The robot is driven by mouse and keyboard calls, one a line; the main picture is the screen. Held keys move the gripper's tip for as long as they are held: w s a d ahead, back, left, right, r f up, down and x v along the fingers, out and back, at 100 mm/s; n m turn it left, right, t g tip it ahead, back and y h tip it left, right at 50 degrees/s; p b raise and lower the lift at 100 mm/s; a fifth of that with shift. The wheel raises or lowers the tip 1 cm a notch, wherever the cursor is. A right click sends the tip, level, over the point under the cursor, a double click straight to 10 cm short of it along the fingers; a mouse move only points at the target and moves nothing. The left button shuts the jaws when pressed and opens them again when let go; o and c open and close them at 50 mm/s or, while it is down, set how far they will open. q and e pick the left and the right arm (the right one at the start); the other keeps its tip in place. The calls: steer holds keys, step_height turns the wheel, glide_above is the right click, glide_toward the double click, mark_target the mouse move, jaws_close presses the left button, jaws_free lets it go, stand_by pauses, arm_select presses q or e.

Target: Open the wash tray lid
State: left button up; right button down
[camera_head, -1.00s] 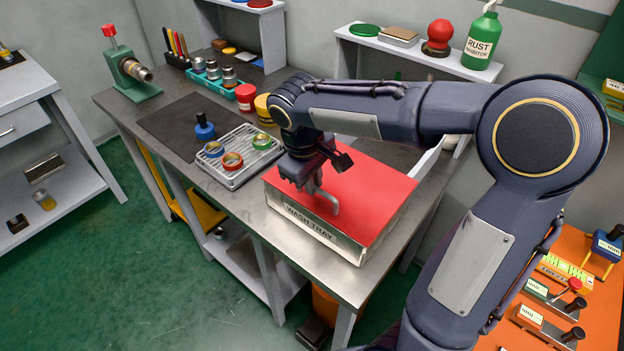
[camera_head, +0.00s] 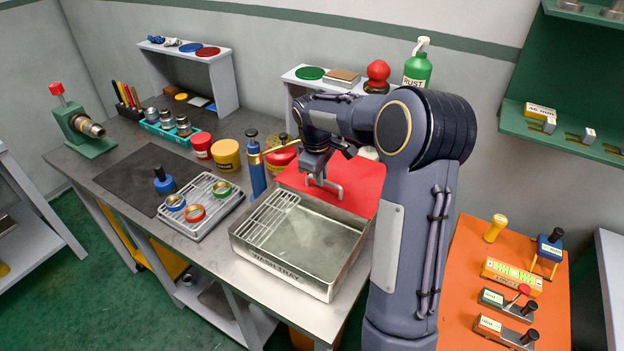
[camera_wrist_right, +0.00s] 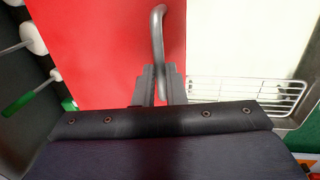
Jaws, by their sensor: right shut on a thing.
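The wash tray (camera_head: 285,275) is a metal box with a labelled front, at the front edge of the grey bench. Its front part is uncovered and shows a bare metal inside with a wire rack (camera_head: 270,218) at the left. The red lid (camera_head: 355,185) is at the tray's back side; my arm hides part of it. My right gripper (camera_head: 318,178) is shut on the lid's grey handle (camera_head: 335,190). In the right wrist view the fingers (camera_wrist_right: 160,88) close around the handle (camera_wrist_right: 159,40), with the red lid (camera_wrist_right: 100,50) beside the open tray. My left gripper is not in view.
A blue bottle (camera_head: 256,170) and yellow and red tins (camera_head: 226,155) stand left of and behind the tray. A draining tray with coloured rings (camera_head: 200,228) is to the left. A shelf (camera_head: 300,85) is behind the lid. An orange table (camera_head: 470,240) stands at the right.

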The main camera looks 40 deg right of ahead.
steer(key=shift+w+d, duration=0.1)
steer(key=shift+d, duration=0.1)
steer(key=c, duration=1.5)
jaws_free()
steer(key=r, duration=0.2)
steer(key=a+r, duration=0.1)
steer(key=r, duration=0.4)
steer(key=shift+s+a+r, duration=0.25)
steer(key=shift+s+r, duration=0.05)
steer(key=shift+r, duration=0.1)
